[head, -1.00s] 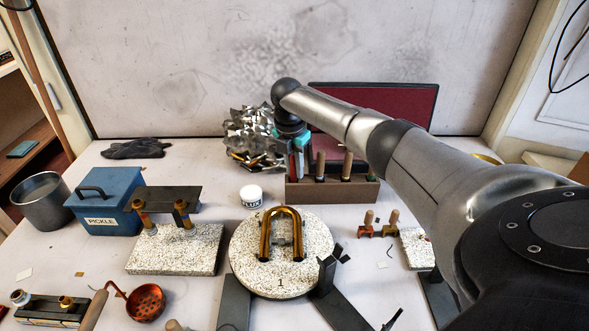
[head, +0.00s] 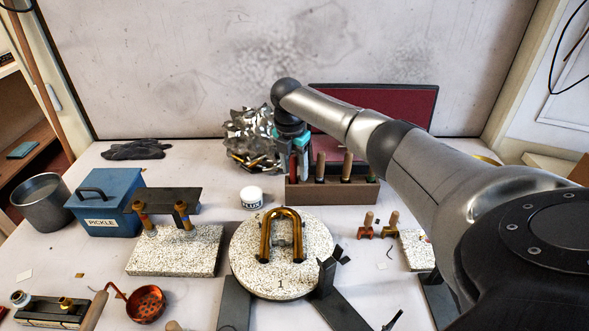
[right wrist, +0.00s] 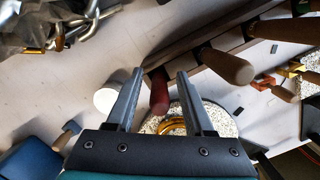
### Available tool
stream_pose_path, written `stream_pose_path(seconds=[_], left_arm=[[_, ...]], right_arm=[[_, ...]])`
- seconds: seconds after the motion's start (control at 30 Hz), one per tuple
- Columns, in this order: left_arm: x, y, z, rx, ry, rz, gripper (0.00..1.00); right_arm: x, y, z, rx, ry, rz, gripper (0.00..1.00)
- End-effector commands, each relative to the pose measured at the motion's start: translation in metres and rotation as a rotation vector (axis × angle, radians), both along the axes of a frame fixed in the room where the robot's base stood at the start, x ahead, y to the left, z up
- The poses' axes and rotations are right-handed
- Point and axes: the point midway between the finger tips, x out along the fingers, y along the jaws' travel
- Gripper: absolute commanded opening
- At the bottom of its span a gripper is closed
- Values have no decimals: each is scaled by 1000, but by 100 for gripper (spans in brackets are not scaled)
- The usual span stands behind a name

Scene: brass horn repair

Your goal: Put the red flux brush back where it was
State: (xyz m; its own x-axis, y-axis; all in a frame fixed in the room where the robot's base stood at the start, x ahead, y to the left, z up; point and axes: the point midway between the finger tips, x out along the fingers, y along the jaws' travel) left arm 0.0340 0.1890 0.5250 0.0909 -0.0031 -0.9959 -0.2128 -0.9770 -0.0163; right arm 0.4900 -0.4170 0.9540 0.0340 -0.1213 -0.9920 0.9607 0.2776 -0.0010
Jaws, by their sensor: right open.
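The red flux brush (right wrist: 158,92) shows its red handle between the two fingers of my right gripper (right wrist: 158,80) in the right wrist view. The fingers are open, with a gap on both sides of the handle. In the head view the brush (head: 293,168) stands roughly upright at the left end of the brown wooden rack (head: 335,193). My right gripper (head: 294,155) is around its upper part, pointing down. The brush's lower end is hidden, so its seat in the rack cannot be seen fully. My left gripper is not in view.
Several wooden-handled tools (head: 346,166) stand in the rack to the right. A white flux jar (head: 251,196) stands left of the rack. A crumpled metal pile (head: 248,135) lies close behind the gripper's left side. A round speckled board (head: 245,245) is in front.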

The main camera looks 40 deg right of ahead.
Motion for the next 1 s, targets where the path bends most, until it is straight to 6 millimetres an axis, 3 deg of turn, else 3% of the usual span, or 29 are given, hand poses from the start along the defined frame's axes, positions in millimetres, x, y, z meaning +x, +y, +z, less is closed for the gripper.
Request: stream_pose_path(seconds=[0.5,0.7,1.0], left_arm=[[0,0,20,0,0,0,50],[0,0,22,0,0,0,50],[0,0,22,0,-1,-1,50]], right_arm=[[-2,12,100,1,-4,1,53],[-4,14,116,1,-2,0,53],[-4,14,117,0,-1,-1,53]])
